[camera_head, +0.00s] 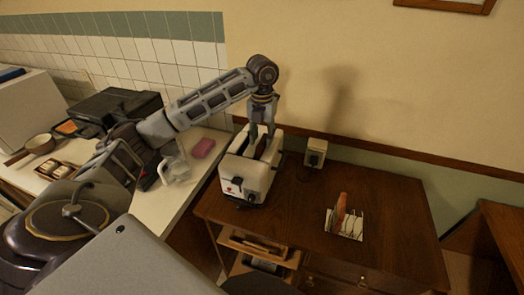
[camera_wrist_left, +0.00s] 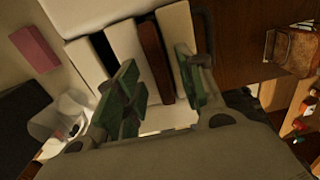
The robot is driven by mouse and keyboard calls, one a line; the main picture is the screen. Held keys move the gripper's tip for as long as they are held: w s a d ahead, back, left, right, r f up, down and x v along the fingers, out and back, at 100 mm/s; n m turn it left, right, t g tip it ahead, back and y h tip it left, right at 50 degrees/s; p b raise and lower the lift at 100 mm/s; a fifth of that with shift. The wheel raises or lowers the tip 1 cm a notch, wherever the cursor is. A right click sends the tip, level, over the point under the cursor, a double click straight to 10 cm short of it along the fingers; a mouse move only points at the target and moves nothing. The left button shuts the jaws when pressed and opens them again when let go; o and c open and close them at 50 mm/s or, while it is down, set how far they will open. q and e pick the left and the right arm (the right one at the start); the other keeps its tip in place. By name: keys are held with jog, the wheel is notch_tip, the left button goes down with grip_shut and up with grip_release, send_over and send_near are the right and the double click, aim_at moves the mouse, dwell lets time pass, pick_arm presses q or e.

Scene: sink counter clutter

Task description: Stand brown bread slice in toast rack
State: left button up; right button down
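The white toaster (camera_head: 246,178) stands at the left of the brown table. In the left wrist view, a brown bread slice (camera_wrist_left: 154,52) sits in one of its dark slots. My left gripper (camera_head: 262,135) points down over the toaster's top. Its green-padded fingers (camera_wrist_left: 155,88) are apart, with the slice's line between them and nothing visibly gripped. I cannot tell how deep they reach. The toast rack (camera_head: 353,229), with pale wires, stands on the table to the right and holds one upright orange-brown slice (camera_head: 341,210). My right gripper is not in view.
A pink sponge (camera_head: 203,148) and a clear pitcher (camera_head: 176,168) are on the white counter left of the toaster. A small cream box (camera_head: 315,153) is near the wall. The tabletop (camera_head: 290,205) between toaster and rack is clear.

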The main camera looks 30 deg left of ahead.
pick_arm(q)
jog(key=shift+f, duration=0.95)
jog(key=shift+c, duration=0.2)
grip_shut()
